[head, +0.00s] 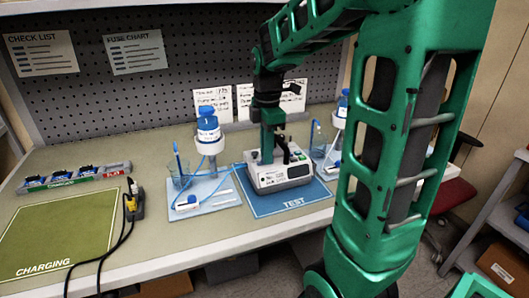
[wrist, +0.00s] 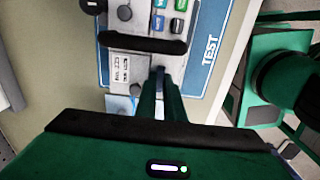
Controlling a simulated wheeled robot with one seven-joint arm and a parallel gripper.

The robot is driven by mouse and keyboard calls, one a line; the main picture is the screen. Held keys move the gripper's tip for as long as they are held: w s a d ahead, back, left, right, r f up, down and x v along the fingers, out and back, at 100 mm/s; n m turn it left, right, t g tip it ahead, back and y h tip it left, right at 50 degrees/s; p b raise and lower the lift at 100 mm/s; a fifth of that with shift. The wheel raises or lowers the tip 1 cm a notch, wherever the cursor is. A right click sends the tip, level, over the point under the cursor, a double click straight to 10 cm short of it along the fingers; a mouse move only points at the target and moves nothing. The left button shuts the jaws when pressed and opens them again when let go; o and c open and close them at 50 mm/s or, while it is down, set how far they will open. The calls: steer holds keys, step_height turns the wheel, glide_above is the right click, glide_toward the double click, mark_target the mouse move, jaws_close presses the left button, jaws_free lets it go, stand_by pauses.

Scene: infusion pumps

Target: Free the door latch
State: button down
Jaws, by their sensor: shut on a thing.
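In the wrist view the pump's face (wrist: 129,68) shows a black handle bar, a dark knob, coloured buttons and a label. My gripper (head: 277,148) points down at the pump's top. In the wrist view its green fingers (wrist: 160,82) are close together beside the black bar, shut on a small grey piece at the pump's edge, which seems to be the door latch. The fingers mostly hide this piece.
Stands with blue-capped bottles (head: 208,130) and cups flank the pump on both sides. A green CHARGING mat (head: 60,235), a charger with a black cable (head: 134,204) and a row of modules (head: 70,177) lie at left. A pegboard closes the back.

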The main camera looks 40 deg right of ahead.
stand_by(0.3)
steer(key=c, duration=1.9)
jaws_free()
steer(key=shift+o, duration=0.2)
steer(key=shift+r, duration=0.1)
step_height(320, 180, up, 11)
steer(key=shift+f, duration=0.2)
steer(key=shift+w, duration=0.1)
steer(key=s+f+m, duration=0.6)
steer(key=s+m, duration=0.4)
steer(key=s, duration=0.1)
steer(key=s+f+m, duration=0.7)
steer(key=s+m, duration=0.4)
steer(key=shift+s+a+f, duration=0.15)
steer(key=shift+a+f, duration=0.05)
